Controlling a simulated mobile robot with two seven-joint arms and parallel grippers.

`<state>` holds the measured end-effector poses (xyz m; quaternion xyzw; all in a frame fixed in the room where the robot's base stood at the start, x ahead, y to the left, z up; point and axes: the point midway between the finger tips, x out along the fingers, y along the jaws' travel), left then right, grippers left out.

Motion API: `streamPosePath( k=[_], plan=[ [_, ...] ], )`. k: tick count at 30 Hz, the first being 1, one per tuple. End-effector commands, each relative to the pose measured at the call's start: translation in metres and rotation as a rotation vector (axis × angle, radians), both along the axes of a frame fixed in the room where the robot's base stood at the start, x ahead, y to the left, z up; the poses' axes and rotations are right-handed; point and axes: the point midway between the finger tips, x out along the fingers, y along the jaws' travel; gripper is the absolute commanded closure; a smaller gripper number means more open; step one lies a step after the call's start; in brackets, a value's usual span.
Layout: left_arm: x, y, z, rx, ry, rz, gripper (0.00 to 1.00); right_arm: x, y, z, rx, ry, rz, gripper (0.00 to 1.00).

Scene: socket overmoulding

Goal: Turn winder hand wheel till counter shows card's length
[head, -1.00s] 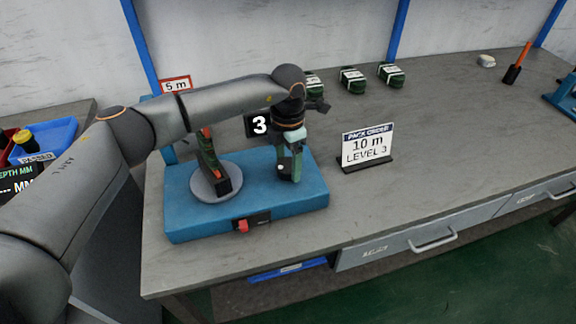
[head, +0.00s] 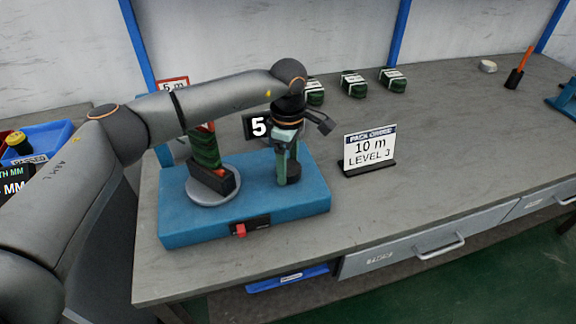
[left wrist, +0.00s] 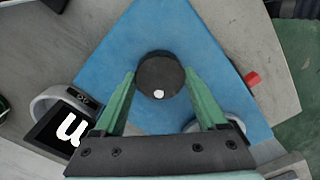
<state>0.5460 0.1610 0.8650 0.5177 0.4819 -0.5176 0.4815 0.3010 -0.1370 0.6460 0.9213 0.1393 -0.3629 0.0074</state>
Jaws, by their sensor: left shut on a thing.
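The blue winder (head: 255,214) stands on the bench with a grey disc and a reel (head: 206,152) wound in dark green on its left. Its counter (head: 258,127) shows 5. The pack order card (head: 369,150) to the right reads 10 m, LEVEL 3. My left gripper (head: 286,172) points down over the winder's right part, shut on the dark round hand wheel (left wrist: 158,72). In the left wrist view its green fingers are on either side of the wheel, which has a white dot. The counter is only partly visible there. My right gripper is out of view.
A red switch (head: 241,230) is on the winder's front. Several green bundles (head: 354,84) stand behind, by the wall. A 5 m sign (head: 173,84) is partly hidden by my left arm. The bench right of the card is mostly clear.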

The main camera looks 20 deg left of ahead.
Motion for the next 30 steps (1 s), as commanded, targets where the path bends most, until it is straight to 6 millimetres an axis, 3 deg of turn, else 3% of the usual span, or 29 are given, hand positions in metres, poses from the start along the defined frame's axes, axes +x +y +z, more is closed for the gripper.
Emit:
streamPosePath(
  k=[12,29,30],
  plan=[
    [0.0008,-0.0006,0.0011,-0.003,-0.003,-0.204,0.82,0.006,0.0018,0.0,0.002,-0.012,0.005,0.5],
    [0.0007,-0.0008,0.0014,-0.003,-0.003,-0.237,0.82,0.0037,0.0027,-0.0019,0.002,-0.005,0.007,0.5],
    [0.0007,-0.0008,0.0014,-0.003,-0.003,-0.237,0.25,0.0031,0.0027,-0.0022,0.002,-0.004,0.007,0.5]
  ],
)
